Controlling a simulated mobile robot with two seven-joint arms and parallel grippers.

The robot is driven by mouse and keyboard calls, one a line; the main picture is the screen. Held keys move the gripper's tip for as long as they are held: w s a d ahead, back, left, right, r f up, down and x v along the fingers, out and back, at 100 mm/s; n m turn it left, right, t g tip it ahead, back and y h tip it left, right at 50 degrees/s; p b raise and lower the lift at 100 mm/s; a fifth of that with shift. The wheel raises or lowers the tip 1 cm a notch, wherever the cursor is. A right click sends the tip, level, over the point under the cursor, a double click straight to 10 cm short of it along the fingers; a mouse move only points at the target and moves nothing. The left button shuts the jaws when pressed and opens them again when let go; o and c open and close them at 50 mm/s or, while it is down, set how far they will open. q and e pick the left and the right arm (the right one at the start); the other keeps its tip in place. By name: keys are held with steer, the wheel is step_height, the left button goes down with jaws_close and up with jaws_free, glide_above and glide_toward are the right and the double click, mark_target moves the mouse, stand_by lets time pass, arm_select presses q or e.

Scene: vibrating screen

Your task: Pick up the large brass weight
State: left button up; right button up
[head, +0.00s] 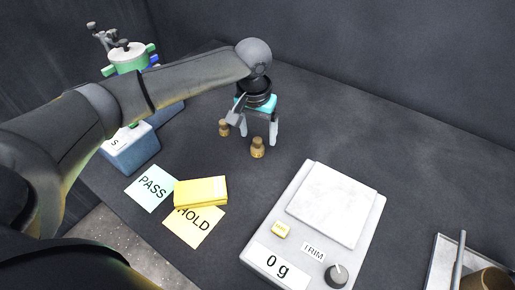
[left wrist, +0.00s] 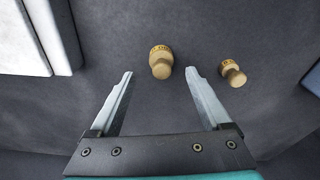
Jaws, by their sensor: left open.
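The large brass weight (head: 257,148) stands upright on the dark table, just in front of my left gripper (head: 259,134). A smaller brass weight (head: 223,128) stands to its left. In the left wrist view the large weight (left wrist: 161,66) lies beyond and between the fingertips of my left gripper (left wrist: 159,78), which is open and empty. The smaller weight (left wrist: 233,74) is outside the right finger there. I cannot tell the fingers' exact height above the table. My right gripper is not in view.
A white scale (head: 333,205) reading 0 g stands to the right. A yellow block (head: 201,192) lies partly over the HOLD card (head: 194,229), beside the PASS card (head: 150,190). The far right table is clear.

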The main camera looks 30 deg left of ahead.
mark_target(257, 140)
arm_select(q)
step_height(257, 140, down, 4)
steer(key=shift+w+a+f+b, duration=0.15)
steer(key=shift+f+b, duration=0.1)
steer(key=shift+b, duration=0.35)
steer(key=shift+c, duration=0.2)
jaws_close()
steer(key=shift+r, duration=0.1)
